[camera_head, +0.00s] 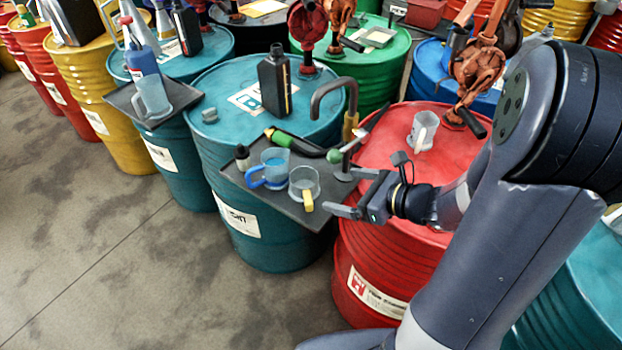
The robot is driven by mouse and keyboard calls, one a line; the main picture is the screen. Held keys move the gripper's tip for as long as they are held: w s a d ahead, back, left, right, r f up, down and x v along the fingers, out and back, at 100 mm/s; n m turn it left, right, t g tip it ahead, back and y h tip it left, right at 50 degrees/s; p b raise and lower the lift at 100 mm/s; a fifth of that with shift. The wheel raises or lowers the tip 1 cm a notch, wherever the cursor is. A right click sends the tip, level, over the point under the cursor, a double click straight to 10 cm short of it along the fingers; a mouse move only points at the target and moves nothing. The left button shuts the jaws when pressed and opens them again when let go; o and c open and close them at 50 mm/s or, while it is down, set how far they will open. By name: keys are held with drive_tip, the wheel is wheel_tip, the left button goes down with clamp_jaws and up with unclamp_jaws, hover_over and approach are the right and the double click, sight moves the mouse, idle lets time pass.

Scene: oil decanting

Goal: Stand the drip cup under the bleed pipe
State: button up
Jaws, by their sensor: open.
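A dark hooked pipe (353,95), which looks like the bleed pipe, rises above a dark tray (322,217). Its open end points down at the left, and a brass-coloured fitting is on its upright. On the tray stand a clear cup with a blue handle (274,160) and a clear cup with a yellow handle (303,178). A clear cup with a pale handle (423,124) stands on the red drum. I cannot tell which is the drip cup. My gripper (346,192) is open and empty, its fingers pointing left, right of the yellow-handled cup and apart from it.
A black oil bottle (274,85) stands on the teal drum (215,90). Another tray (120,98) holds a clear jug (151,97). Red pumps crowd the back; floor at left is clear.

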sight(304, 177)
drive_tip(key=x, duration=0.5)
drive_tip(key=shift+w+a+r, duration=0.1)
drive_tip(key=shift+w, duration=0.15)
drive_tip(key=shift+w+d+p+x, duration=0.15)
drive_tip(key=shift+p+x, duration=0.1)
drive_tip(key=shift+x, duration=1.1)
drive_tip(key=shift+w+d+p+x, duration=0.1)
drive_tip(key=shift+p+x, duration=0.15)
drive_tip(key=shift+x, duration=1.15)
drive_tip(key=shift+c, duration=0.5)
drive_tip(key=c, duration=1.1)
